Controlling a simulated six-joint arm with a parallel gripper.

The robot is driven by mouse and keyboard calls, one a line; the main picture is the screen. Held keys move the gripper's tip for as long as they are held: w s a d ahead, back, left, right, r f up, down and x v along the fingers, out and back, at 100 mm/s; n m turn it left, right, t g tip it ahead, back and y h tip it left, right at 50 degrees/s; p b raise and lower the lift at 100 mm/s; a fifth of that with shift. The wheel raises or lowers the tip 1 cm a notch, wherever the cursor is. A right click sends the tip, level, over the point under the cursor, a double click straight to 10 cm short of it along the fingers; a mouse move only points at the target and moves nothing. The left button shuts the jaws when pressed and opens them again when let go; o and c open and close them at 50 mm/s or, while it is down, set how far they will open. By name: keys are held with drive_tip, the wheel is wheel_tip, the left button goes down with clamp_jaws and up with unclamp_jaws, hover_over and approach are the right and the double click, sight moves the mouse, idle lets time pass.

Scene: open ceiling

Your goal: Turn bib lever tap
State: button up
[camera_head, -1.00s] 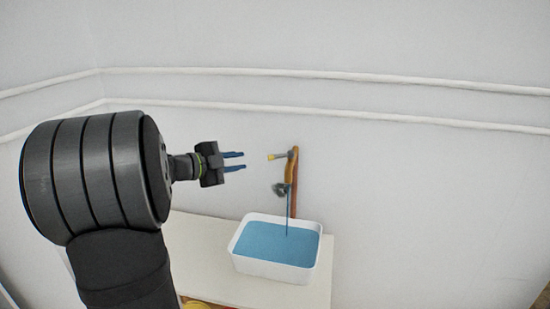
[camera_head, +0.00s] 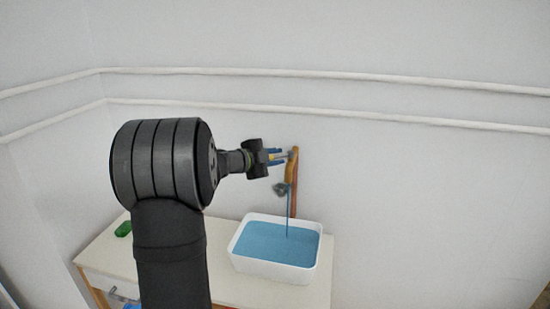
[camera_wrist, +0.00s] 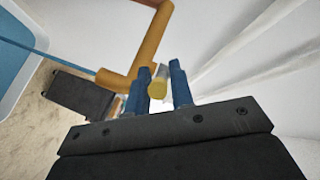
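The tap has an orange-brown body (camera_head: 293,168) on the white wall, also large in the wrist view (camera_wrist: 152,45). Its short lever with a yellow end (camera_wrist: 158,88) points out towards my gripper. My gripper (camera_head: 277,156) has its two blue fingers on either side of the lever; in the wrist view the fingers (camera_wrist: 160,82) flank the yellow end closely. They look open, and no firm contact shows. A thin blue stream (camera_head: 287,212) runs from the tap down into a white basin (camera_head: 236,252) of blue water.
The basin stands on a pale counter (camera_head: 215,228) below the tap. A small dark grey part (camera_head: 280,189) sits beside the tap body. A green object (camera_head: 123,229) lies at the counter's left end. White pipes (camera_head: 330,114) run along the wall above.

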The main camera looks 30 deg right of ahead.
clamp_jaws()
drive_tip(key=shift+w+g, duration=0.1)
drive_tip(key=shift+g, duration=0.2)
drive_tip(key=shift+w+d+m+g+y, duration=0.25)
drive_tip(key=shift+w+m+g, duration=0.15)
drive_tip(key=shift+m+g, duration=0.85)
drive_tip(key=shift+w+d+m+g+y, duration=0.2)
drive_tip(key=shift+w+m+g, duration=0.2)
drive_tip(key=shift+m+g, duration=0.85)
drive_tip(key=shift+w+d+m+g+y, duration=0.35)
drive_tip(key=shift+m+g, duration=0.45)
drive_tip(key=shift+g, duration=0.8)
drive_tip(key=shift+a, duration=0.1)
unclamp_jaws()
